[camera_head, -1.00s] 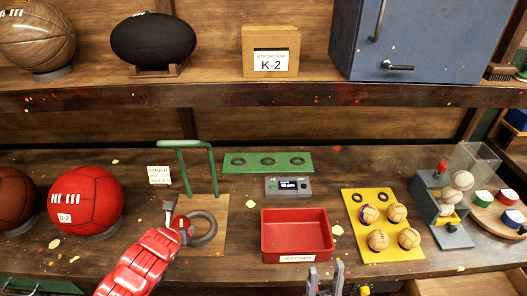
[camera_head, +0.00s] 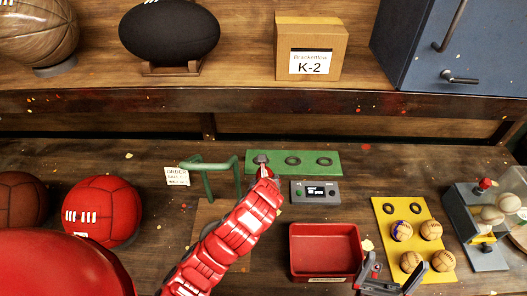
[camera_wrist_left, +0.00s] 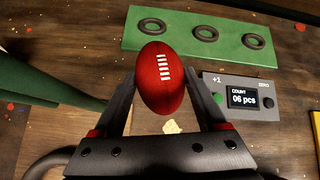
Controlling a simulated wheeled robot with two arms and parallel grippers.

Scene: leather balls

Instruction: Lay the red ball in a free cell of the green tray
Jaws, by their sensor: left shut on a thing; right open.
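The red ball (camera_wrist_left: 160,82) is a small oval ball with white laces. My left gripper (camera_wrist_left: 160,95) is shut on it, with a dark finger on each side. In the head view my left gripper (camera_head: 264,168) is at the near left edge of the green tray (camera_head: 307,169) and mostly hides the ball. The tray also shows in the left wrist view (camera_wrist_left: 180,41). Its several ring cells lie in a row, all empty. The ball overlaps the tray's near edge beneath the left cell (camera_wrist_left: 152,26). My right gripper (camera_head: 391,272) is open and empty at the bottom.
A grey counter (camera_head: 315,192) reading 06 pcs sits just in front of the tray. A green arch (camera_head: 208,170) stands left of it. A red bin (camera_head: 324,279) and a yellow tray (camera_head: 387,214) holding several tan balls are nearer. A large red ball (camera_head: 103,210) is at left.

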